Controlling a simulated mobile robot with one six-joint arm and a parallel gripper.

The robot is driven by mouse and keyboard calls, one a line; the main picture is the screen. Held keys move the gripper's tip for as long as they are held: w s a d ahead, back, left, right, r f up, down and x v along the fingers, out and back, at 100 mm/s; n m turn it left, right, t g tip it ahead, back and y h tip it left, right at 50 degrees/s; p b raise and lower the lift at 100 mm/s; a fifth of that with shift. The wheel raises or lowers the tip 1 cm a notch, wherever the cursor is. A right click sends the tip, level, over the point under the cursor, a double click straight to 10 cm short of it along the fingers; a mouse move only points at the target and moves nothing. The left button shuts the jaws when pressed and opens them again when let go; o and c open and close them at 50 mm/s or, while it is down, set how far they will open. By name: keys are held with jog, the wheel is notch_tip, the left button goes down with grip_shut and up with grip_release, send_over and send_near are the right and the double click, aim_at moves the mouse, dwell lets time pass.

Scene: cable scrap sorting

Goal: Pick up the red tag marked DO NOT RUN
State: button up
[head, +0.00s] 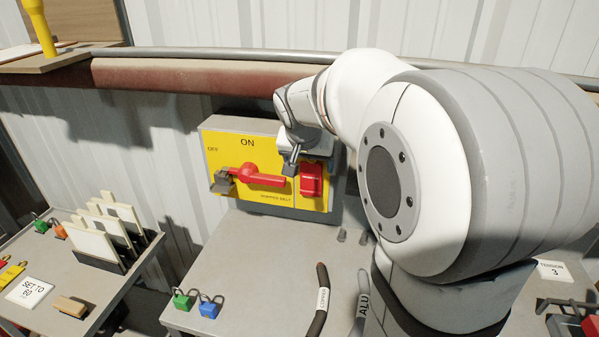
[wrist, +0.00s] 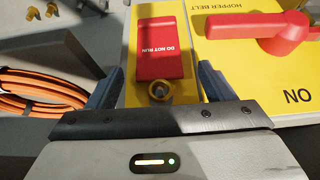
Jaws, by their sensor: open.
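In the head view the red tag (head: 311,180) is on the right part of the yellow switch box (head: 228,151). My gripper (wrist: 158,72) is open, with one finger on each side of the tag and space between. In the head view my gripper (head: 291,160) is at the box front, partly hidden by its own wrist.
A red switch handle (head: 258,176) sticks out beside the tag, pointing right below ON. Green and blue padlocks (head: 196,303) and a black cable (head: 320,300) lie on the bench below. Orange cable (wrist: 50,88) shows at left in the wrist view.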

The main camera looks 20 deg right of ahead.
jog(key=shift+x, duration=1.05)
jog(key=c, duration=1.3)
jog(key=shift+o, duration=0.2)
jog(key=shift+r, duration=0.1)
